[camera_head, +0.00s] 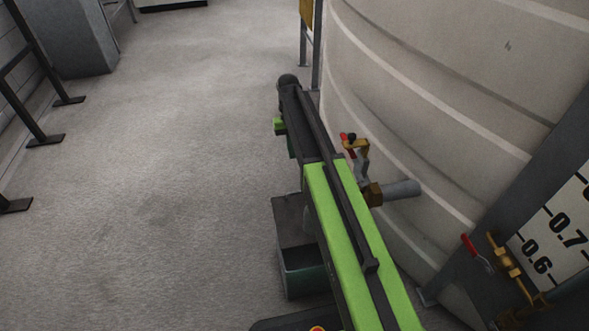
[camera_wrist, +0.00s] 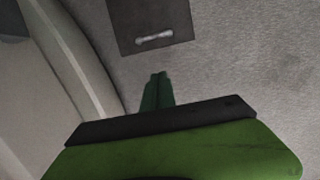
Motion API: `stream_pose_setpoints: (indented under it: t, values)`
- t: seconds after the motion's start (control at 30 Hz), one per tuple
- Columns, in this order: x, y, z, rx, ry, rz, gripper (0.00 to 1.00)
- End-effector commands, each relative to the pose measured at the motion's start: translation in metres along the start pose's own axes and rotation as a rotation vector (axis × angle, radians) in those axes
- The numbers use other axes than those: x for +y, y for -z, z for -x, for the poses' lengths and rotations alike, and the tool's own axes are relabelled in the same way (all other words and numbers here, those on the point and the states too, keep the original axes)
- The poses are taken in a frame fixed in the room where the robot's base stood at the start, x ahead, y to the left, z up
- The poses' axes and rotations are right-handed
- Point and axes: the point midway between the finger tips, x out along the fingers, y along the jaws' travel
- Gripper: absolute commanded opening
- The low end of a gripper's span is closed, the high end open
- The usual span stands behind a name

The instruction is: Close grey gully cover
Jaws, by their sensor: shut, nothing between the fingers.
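A dark grey square plate with a pale bar handle, which looks like the gully cover (camera_wrist: 178,20), shows at the top of the wrist view. Its upper edge is cut off by the frame. I cannot tell from this view whether it lies flat or is raised. My gripper (camera_wrist: 158,76) has its green fingers together, with nothing between them. The fingertips show just below the plate in the picture, apart from it. No handle can be made out there.
The large pale tank (camera_head: 430,110) stands close on the right of my arm. A brass valve with a red handle (camera_head: 357,150) and a pipe stub (camera_head: 402,190) stick out near the arm. Open floor (camera_head: 170,190) lies to the left, with dark rail feet (camera_head: 46,140) at the far left.

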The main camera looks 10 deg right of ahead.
Motion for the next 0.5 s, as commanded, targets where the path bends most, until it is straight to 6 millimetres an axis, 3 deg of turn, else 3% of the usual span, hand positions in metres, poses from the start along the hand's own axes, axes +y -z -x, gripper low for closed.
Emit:
stream_pose_setpoints:
  t: [0.5]
  values:
    - [0.001, 0.002, -0.103, 0.001, 0.0, -0.001, 0.0]
